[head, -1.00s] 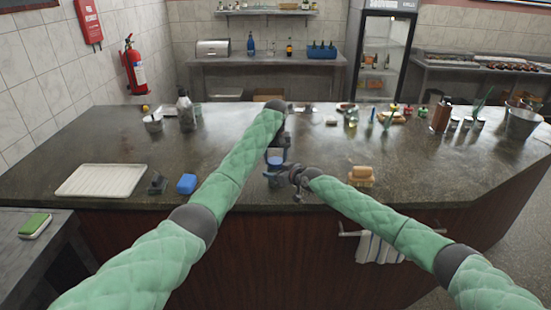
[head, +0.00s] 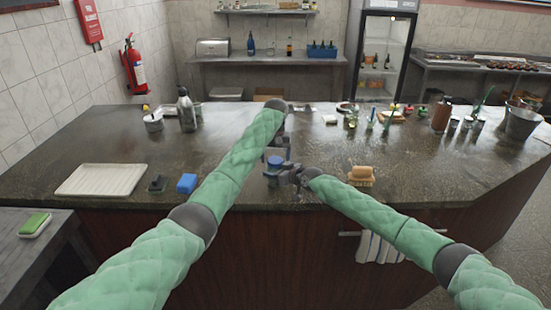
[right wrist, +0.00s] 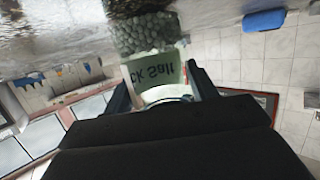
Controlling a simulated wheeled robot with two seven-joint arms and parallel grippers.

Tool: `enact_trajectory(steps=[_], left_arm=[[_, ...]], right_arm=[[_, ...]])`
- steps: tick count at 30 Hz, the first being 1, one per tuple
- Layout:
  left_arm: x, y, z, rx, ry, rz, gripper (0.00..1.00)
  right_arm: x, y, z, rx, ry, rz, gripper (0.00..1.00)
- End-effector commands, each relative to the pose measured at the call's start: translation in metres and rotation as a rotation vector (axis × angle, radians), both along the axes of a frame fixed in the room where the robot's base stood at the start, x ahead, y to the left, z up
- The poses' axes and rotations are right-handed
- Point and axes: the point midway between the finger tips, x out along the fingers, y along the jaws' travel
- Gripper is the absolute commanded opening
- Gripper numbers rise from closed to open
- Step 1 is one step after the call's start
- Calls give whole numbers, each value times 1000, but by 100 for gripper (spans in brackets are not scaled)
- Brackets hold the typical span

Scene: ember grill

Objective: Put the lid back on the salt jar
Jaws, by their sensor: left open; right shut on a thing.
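My right gripper (head: 275,174) is over the counter near its front edge, shut on the salt jar. In the right wrist view, which looks upside down, the salt jar (right wrist: 150,72) stands between the fingers; its pale label partly reads "ck Salt". A grey, mottled section of it shows beyond the label. A small blue round piece (head: 275,160) shows just above the right gripper in the head view and looks like the lid on the jar, though seating cannot be told. My left gripper (head: 281,140) is open, just beyond the blue piece, partly hidden by its own forearm.
A blue block (head: 187,183), a small dark item (head: 157,184) and a white tray (head: 101,180) lie to the left. A wooden brush (head: 361,176) lies to the right. Bottles and small containers stand farther back. The counter between is mostly clear.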

Motion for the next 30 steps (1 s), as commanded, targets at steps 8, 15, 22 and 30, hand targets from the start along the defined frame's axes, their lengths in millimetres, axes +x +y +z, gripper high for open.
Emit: enact_trajectory(steps=[8,15,22,30], left_arm=[[1,-2,40,-2,-3,-2,78],[1,-2,85,-1,-2,-2,78],[2,-1,112,0,-1,-1,78],[1,-1,118,0,0,-1,78]], right_arm=[[0,0,0,0,1,0,0],[0,0,0,0,0,0,0],[0,0,0,0,0,-1,0],[0,0,0,0,0,0,0]])
